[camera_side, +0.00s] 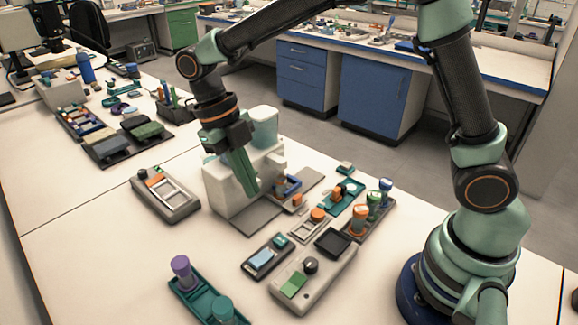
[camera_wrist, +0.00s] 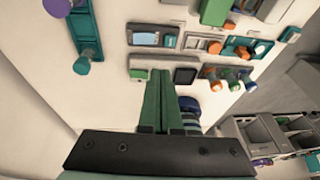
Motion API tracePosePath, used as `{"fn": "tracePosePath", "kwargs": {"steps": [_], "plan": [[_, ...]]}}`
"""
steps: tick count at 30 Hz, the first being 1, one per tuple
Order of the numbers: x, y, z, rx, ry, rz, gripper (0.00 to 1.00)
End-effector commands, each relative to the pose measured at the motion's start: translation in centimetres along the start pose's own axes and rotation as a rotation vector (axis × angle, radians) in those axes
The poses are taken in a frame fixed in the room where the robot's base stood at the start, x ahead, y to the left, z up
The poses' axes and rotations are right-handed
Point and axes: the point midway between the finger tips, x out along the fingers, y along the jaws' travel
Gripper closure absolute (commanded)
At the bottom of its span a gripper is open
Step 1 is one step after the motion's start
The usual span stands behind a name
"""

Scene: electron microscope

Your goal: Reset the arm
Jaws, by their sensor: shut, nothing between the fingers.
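My gripper (camera_side: 247,188) has green fingers and hangs in front of the white microscope-like device (camera_side: 222,180) in the side view. In the wrist view the two fingers of my gripper (camera_wrist: 161,74) are together with nothing between them. Their tips point at the tabletop, near a grey control box with a dark screen (camera_wrist: 186,75). In the side view that grey control box (camera_side: 318,277) stands right of and nearer than my gripper, with a black knob and a green pad. I cannot tell the exact height of the fingertips.
A tray of capped vials (camera_side: 368,222) stands right of the device. A teal tray with a purple-topped piece (camera_side: 190,285) is at the front. A grey box with a frame (camera_side: 165,194) is left. Bare white tabletop (camera_side: 90,255) lies at front left.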

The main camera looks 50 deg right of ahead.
Motion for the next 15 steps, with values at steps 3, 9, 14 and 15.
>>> {"fn": "tracePosePath", "kwargs": {"steps": [3, 9, 14, 15], "plan": [[0.0, 0.0, 0.0, 0.0, 0.0, 0.0, 1.0], [-0.2, -0.3, -0.1, 0.04, -0.009, 0.006, 1.0], [-1.6, -1.8, -0.7, 0.295, -0.066, 0.047, 1.0], [-2.0, -2.4, -0.9, 0.394, -0.085, 0.066, 1.0]]}}
